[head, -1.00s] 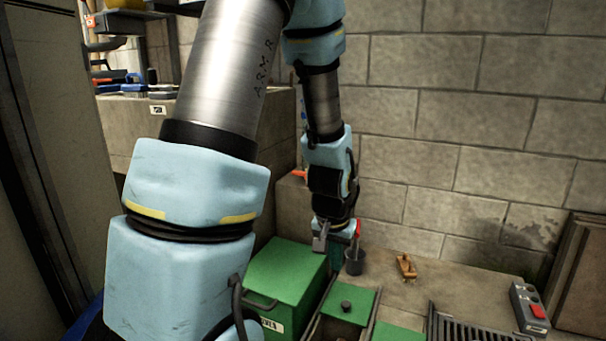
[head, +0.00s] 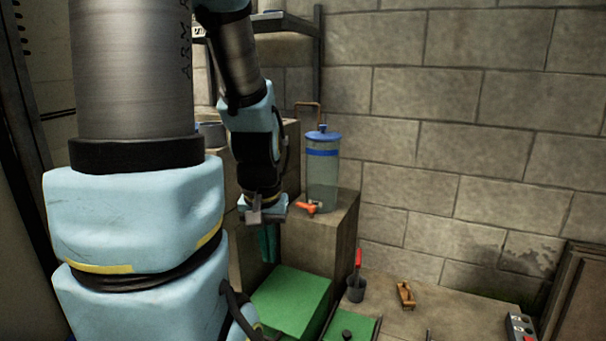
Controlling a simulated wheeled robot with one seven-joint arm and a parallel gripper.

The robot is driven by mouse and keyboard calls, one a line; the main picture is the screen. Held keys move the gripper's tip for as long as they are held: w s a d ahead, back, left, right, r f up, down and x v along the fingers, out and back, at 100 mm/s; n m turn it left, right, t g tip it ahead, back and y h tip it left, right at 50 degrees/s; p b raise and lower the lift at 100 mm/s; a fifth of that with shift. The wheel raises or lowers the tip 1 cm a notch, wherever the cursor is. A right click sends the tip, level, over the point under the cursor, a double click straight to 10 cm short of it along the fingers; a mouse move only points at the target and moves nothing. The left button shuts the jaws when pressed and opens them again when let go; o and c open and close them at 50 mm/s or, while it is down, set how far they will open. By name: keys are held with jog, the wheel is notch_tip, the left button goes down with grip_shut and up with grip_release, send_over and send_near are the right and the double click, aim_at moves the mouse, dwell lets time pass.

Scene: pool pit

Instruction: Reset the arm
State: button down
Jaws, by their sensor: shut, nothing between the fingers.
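My gripper (head: 268,256) is in the head view, left of centre, at the lower end of my arm. It points down with its dark teal fingers together and holds nothing. It hangs in the air, in the picture just above the back left part of a green box (head: 292,303) and left of a concrete block. My arm's large pale blue and metal links fill the left of the view and hide what is behind them.
A clear tank with a blue lid (head: 322,170) and orange tap (head: 309,208) stands on the concrete block (head: 335,232). A dark cup (head: 356,289) with a red-handled item, a small brown object (head: 405,295) and a switch box (head: 520,325) are on the ledge. A block wall (head: 450,150) closes the back.

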notch_tip(320, 180, up, 28)
jog(key=p, duration=2.6)
